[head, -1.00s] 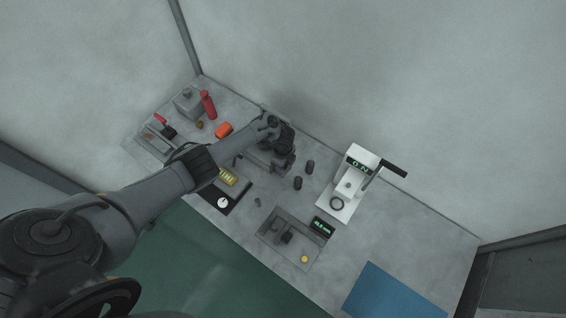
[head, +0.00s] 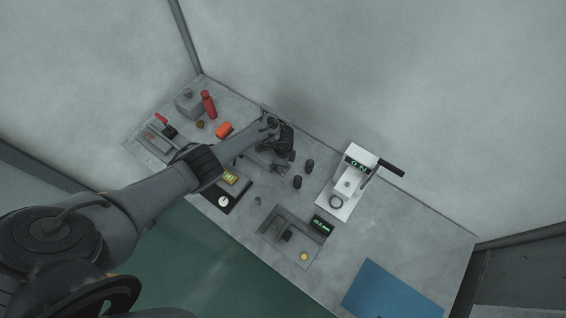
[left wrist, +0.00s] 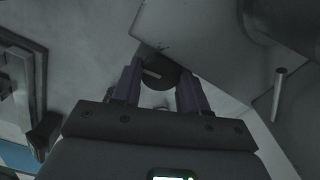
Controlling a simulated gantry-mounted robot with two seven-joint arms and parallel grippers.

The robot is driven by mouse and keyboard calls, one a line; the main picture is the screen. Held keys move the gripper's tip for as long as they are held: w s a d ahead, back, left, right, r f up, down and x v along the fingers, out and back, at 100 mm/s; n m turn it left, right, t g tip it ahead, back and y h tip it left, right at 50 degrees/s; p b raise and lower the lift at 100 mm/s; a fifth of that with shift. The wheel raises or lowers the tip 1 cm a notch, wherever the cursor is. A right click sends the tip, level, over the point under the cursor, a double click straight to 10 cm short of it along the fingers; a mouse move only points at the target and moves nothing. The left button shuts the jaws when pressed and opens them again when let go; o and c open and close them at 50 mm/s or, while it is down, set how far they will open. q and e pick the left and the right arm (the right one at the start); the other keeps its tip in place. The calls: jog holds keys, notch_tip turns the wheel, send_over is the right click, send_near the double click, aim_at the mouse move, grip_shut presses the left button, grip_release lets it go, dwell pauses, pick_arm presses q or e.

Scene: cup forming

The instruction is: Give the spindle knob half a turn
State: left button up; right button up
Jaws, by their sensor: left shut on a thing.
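The spindle knob (left wrist: 166,79) is dark and round, with a short pale line on its face, in the left wrist view. My left gripper (left wrist: 158,90) has one finger on each side of the knob and is shut on it. In the head view my left gripper (head: 284,150) is at the grey machine (head: 262,163) near the back edge of the bench. There the hand hides the knob. My right gripper is in neither view.
Two dark cylinders (head: 297,182) stand right of the hand. Further right is a white press (head: 349,185) with a dark handle (head: 391,168). A small green-lit display (head: 320,226) is in front.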

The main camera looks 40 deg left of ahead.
pick_arm(q)
jog(key=o, duration=1.1)
jog(key=shift+c, duration=0.2)
